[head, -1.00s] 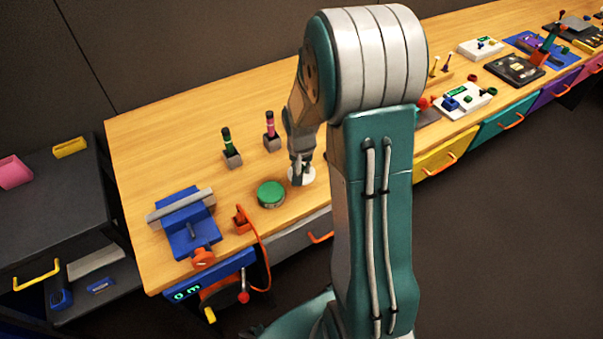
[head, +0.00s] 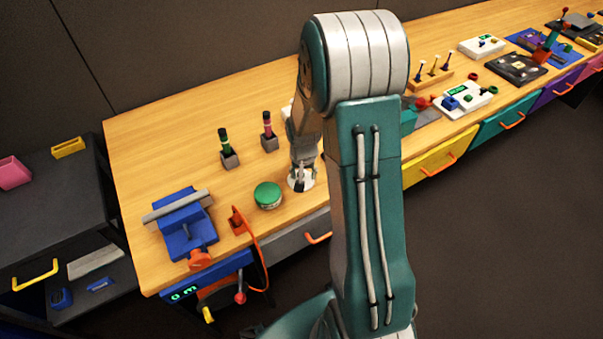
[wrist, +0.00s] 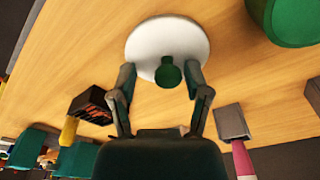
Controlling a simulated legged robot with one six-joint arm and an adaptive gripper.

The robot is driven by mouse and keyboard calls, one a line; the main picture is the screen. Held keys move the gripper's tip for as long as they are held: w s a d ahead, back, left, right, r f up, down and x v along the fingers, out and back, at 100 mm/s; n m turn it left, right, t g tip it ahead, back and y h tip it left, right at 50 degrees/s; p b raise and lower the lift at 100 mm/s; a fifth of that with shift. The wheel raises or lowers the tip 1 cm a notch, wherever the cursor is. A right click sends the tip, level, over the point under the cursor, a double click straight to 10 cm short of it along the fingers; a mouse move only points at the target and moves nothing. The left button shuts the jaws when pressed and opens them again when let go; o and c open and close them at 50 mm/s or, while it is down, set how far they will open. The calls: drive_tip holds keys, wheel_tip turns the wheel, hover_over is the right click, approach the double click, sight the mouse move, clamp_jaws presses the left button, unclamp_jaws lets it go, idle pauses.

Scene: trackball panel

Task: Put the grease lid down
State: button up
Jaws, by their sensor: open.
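The grease lid, a white disc (wrist: 148,40) with a green knob (wrist: 168,73), lies flat on the wooden bench in the wrist view. In the head view the white disc (head: 297,184) shows beside the green-topped round tin (head: 268,193), to its right and apart from it. My gripper (wrist: 162,80) is open, with one finger on each side of the knob and visible gaps between. In the head view my gripper (head: 302,172) points down over the lid and hides part of it. The tin's green side (wrist: 288,18) also shows in the wrist view.
A blue vise (head: 188,225) and an orange holder (head: 238,220) stand left of the tin. Two grey blocks hold a green marker (head: 225,140) and a pink marker (head: 267,125) behind. The bench's front edge is close to the lid.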

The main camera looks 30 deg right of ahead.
drive_tip(key=shift+d+r, duration=0.1)
drive_tip(key=shift+r, duration=0.2)
wheel_tip(320, 180, up, 12)
drive_tip(key=s+a, duration=0.1)
drive_tip(key=s+a+r+n+t, duration=0.2)
drive_tip(key=s+a+r, duration=0.4)
drive_tip(key=s, duration=0.3)
drive_tip(key=s+a+r+n+t, duration=0.2)
drive_tip(key=s+a+r+n, duration=0.2)
drive_tip(key=s+r, duration=0.5)
drive_tip(key=shift+a+y, duration=0.4)
drive_tip(key=shift+a, duration=0.7)
